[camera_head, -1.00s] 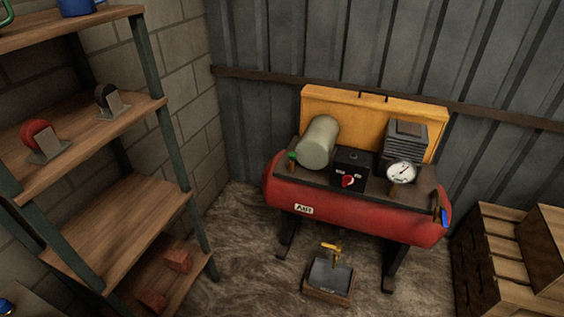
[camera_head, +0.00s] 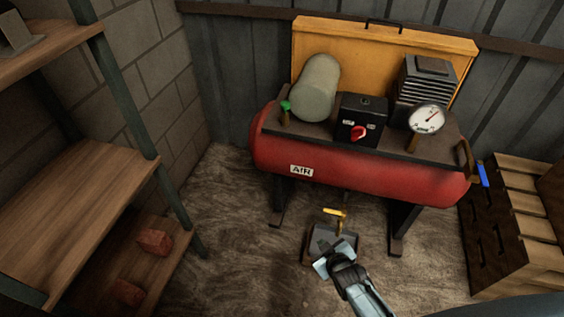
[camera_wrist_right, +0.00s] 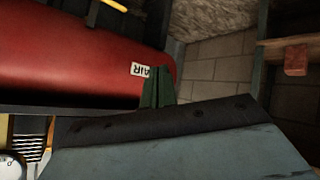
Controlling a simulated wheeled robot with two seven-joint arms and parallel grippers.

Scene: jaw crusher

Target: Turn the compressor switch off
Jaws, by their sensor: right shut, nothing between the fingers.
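The compressor (camera_head: 360,178) is a red tank on dark legs with a dark top plate. On that plate stands a black switch box (camera_head: 362,112) with a red rotary knob (camera_head: 358,133) on its front. My right gripper (camera_head: 322,250) shows at the bottom centre, in front of and below the tank, apart from the switch. It is shut and empty. In the right wrist view the red tank (camera_wrist_right: 75,55) with its AIR label lies beyond the gripper's fingers (camera_wrist_right: 157,88). My left gripper is not in view.
A gauge (camera_head: 427,118) stands right of the switch, and a grey cylinder (camera_head: 317,88) left of it. A small tray (camera_head: 345,262) with a yellow-handled valve (camera_head: 335,214) is below the tank. Wooden shelves (camera_head: 70,205) stand left, a wooden crate (camera_head: 510,215) right.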

